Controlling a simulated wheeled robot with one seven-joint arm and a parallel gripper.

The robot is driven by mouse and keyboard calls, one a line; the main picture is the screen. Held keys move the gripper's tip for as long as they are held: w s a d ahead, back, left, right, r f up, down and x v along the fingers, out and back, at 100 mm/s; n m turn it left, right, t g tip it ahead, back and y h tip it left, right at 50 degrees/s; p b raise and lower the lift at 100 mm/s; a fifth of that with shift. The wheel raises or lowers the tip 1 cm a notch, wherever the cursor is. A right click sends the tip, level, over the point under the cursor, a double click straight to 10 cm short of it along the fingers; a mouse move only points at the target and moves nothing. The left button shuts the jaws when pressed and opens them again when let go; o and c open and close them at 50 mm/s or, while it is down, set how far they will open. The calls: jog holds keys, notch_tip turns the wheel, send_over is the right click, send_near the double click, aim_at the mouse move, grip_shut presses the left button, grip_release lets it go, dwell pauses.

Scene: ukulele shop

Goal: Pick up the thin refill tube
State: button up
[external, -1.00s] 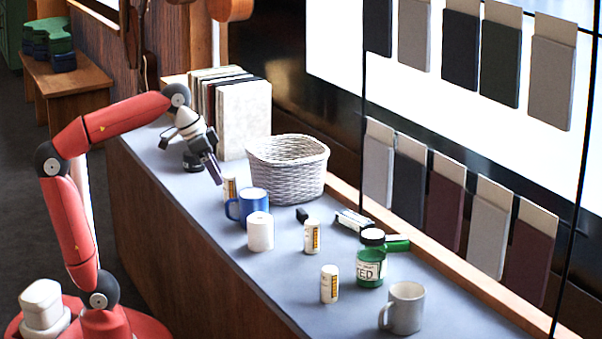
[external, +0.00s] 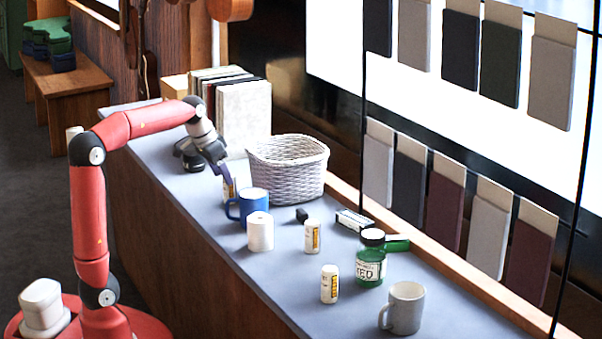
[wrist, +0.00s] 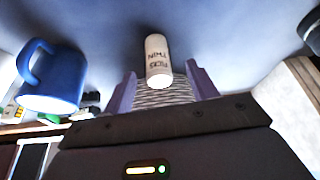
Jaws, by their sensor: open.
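A small white refill tube (wrist: 157,55) shows in the wrist view, printed with "THIN" and "PICKS" upside down. It lies between my two fingers in the picture, with a visible gap on each side. In the external view the tube (external: 229,190) stands on the counter behind the blue mug, partly hidden by the mug and my fingers. My gripper (external: 222,170) is open and angled down at the tube; its fingers also show in the wrist view (wrist: 161,82). I cannot tell how far the fingertips reach around the tube.
A blue mug (external: 253,204) stands close in front of the tube. A white wicker basket (external: 287,170) is just behind right. Two similar tubes (external: 312,237) (external: 329,285), a white cylinder (external: 260,233), a green jar (external: 371,262) and a grey mug (external: 405,308) stand nearer on the counter.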

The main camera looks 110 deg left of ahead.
aim_at(229, 189)
jog(key=x, duration=0.5)
jog(key=shift+w+f, duration=0.15)
jog(key=shift+w, duration=0.1)
jog(key=shift+c, duration=0.2)
jog(key=c, duration=1)
